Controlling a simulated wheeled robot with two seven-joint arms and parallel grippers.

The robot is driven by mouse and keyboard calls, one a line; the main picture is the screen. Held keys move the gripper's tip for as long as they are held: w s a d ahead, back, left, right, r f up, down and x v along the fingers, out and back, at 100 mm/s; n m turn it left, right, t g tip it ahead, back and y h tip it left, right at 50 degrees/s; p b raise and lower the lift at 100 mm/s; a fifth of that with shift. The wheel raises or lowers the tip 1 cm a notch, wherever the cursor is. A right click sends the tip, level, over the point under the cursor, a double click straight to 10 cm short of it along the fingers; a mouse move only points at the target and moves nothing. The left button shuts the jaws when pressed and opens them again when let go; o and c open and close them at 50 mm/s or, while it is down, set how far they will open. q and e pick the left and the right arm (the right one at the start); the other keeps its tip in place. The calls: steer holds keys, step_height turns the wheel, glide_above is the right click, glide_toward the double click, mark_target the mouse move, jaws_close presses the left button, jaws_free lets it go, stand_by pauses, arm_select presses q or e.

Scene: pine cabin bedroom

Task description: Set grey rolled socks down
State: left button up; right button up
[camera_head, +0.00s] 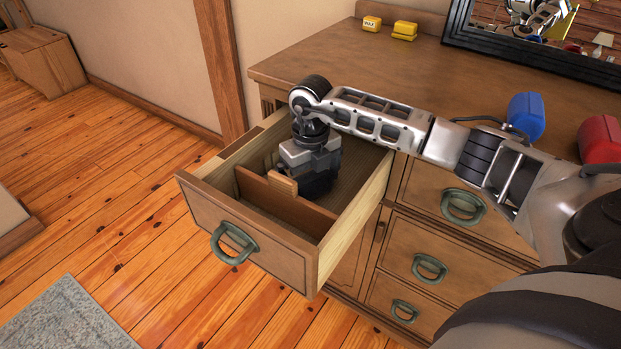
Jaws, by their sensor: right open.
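My right gripper (305,172) points down inside the open top drawer (216,212) of the dresser, behind the drawer's brown inner divider (285,205). It is open. A dark grey shape shows low beside the gripper, against the drawer floor; I cannot tell whether it is the grey rolled socks or part of the gripper. The socks are not clearly seen anywhere else. My left gripper is out of view.
The drawer walls stand close around the gripper. On the dresser top (300,68) are yellow blocks (404,30), a blue object (525,115), a red object (600,140) and a dark-framed mirror (540,55).

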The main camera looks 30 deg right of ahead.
mark_target(311, 175)
step_height(311, 175, up, 12)
stand_by(0.4)
steer(key=shift+r+p, duration=0.1)
steer(key=shift+p, duration=0.2)
